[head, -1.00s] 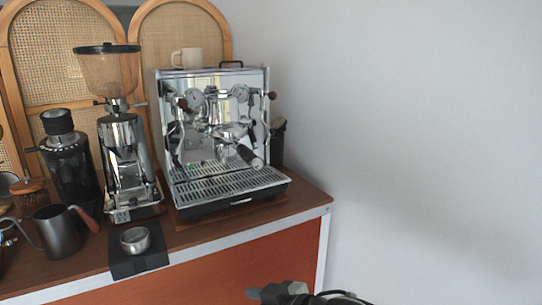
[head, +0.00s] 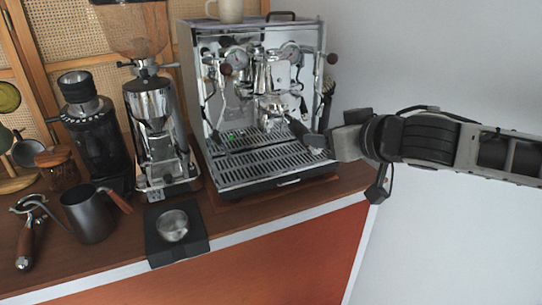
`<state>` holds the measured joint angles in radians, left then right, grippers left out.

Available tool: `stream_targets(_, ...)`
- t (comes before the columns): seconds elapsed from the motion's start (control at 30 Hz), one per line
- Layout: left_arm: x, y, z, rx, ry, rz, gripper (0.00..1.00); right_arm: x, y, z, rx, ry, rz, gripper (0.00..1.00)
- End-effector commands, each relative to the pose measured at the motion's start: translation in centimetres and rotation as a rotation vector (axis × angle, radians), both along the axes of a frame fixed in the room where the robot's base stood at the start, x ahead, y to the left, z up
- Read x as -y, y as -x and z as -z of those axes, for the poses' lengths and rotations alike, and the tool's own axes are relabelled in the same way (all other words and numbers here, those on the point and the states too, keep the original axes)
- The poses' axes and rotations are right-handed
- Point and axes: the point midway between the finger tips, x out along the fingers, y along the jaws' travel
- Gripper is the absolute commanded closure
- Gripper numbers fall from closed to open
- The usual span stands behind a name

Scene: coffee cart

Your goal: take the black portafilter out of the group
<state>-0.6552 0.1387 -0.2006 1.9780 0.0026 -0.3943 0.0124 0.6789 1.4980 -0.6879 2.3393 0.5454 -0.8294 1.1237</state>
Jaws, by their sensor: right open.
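The black portafilter (head: 303,132) sits in the group of the chrome espresso machine (head: 218,130). Its black handle slants down and to the right, out over the drip tray. My right gripper (head: 332,143) comes in from the right and is open at the outer end of the handle. Its jaws partly overlap the handle end, and I cannot tell whether they touch it. My left gripper is out of view.
A chrome grinder (head: 158,125) and a black grinder (head: 95,140) stand left of the machine. A mug (head: 231,10) stands on the machine.

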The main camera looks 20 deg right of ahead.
Motion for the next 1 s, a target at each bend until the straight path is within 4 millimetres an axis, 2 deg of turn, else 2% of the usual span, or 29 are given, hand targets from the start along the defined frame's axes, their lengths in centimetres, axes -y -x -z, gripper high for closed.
stream_targets(0.13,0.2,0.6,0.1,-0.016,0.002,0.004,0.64,-0.3,-1.8,0.7,0.001,-0.004,-0.002,0.47)
stream_targets(0.5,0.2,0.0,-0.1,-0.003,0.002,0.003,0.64,-0.7,-6.3,2.6,0.001,-0.001,-0.002,0.47)
stream_targets(0.93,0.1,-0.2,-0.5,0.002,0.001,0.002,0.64,-0.6,-6.5,2.7,0.001,0.003,-0.001,0.47)
stream_targets(0.97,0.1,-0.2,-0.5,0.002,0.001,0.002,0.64,-0.6,-6.4,2.7,0.001,0.003,-0.001,0.50)
stream_targets(1.0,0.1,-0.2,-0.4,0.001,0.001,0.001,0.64,-0.6,-6.4,2.7,0.001,0.002,-0.001,0.61)
